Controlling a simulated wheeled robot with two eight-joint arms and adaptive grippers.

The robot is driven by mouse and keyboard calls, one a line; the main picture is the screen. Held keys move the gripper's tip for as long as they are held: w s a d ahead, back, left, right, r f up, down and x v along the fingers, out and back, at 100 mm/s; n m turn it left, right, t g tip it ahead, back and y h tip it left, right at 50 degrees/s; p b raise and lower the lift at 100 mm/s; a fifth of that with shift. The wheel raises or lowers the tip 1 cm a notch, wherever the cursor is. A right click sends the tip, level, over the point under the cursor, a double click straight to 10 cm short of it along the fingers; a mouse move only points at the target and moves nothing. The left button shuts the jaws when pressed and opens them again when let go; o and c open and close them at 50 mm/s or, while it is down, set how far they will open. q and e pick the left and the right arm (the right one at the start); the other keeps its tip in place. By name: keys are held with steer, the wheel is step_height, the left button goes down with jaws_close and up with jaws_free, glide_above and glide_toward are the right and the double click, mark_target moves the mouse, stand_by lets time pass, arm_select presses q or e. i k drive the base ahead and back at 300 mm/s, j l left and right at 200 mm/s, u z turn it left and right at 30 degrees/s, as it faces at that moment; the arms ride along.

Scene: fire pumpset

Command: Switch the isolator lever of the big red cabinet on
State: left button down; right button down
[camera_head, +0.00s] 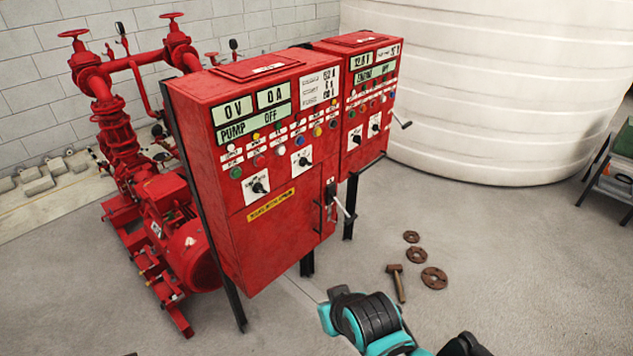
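The big red cabinet (262,235) stands on dark legs left of centre in the head view. Its displays read 0 V, 0 A and PUMP OFF. The isolator lever (343,207) is at the cabinet's right side, about mid-height. It is a light metal arm slanting down to the right, with a dark part at its lower end. A teal and black part of my arm (372,322) shows at the bottom, below and right of the cabinet, apart from the lever. I see no gripper fingers, and nothing touches the lever.
A smaller red cabinet (369,103) with its own side lever (402,122) stands behind on the right. A red pump (178,235) with pipes is at the left. A hammer (397,283) and rusty discs (434,278) lie on the floor. A white tank (490,95) stands behind.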

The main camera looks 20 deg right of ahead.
mark_target(344, 210)
steer(key=i+l+z, duration=0.25)
steer(key=z, duration=0.25)
steer(key=i+l+z, duration=0.1)
steer(key=i+z, duration=0.25)
steer(key=z, duration=0.15)
